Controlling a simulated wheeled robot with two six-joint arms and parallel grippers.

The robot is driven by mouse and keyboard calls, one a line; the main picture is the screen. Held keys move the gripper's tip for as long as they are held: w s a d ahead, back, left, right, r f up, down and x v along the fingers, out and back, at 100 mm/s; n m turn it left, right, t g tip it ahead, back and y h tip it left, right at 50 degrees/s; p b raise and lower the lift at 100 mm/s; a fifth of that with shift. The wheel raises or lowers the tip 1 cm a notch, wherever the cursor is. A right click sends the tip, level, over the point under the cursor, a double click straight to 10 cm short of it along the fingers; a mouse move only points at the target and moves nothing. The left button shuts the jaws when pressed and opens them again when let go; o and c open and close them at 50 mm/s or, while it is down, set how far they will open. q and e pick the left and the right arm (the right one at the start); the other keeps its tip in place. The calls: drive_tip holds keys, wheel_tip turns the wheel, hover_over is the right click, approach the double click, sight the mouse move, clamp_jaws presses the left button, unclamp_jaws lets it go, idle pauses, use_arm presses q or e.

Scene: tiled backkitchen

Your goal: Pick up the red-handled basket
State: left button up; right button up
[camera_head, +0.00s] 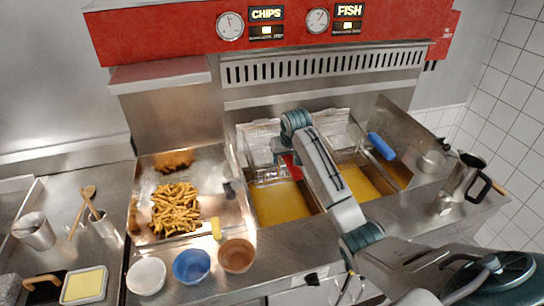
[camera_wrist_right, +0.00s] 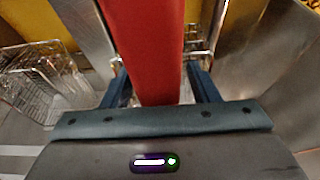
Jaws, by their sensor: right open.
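The red handle (camera_head: 291,166) of a wire basket (camera_head: 262,146) shows in the head view at the left fryer vat, partly hidden by my right arm. In the right wrist view the red handle (camera_wrist_right: 145,50) runs large down the middle, between the two fingers of my right gripper (camera_wrist_right: 160,82). The gripper is open, with one finger on either side of the handle. I cannot tell whether either finger touches it. In the head view my right wrist is above the left vat and the fingers are mostly hidden. My left gripper is not in view.
A blue-handled basket (camera_head: 381,146) is at the right vat. Yellow oil (camera_head: 279,203) fills the vats. A tray of chips (camera_head: 176,207) stands left, with several bowls (camera_head: 192,266) in front. A metal jug (camera_head: 467,176) stands right. The tall fryer hood (camera_head: 290,30) is behind.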

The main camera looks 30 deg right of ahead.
clamp_jaws()
drive_tip(key=shift+w, duration=0.1)
drive_tip(key=shift+r, duration=0.1)
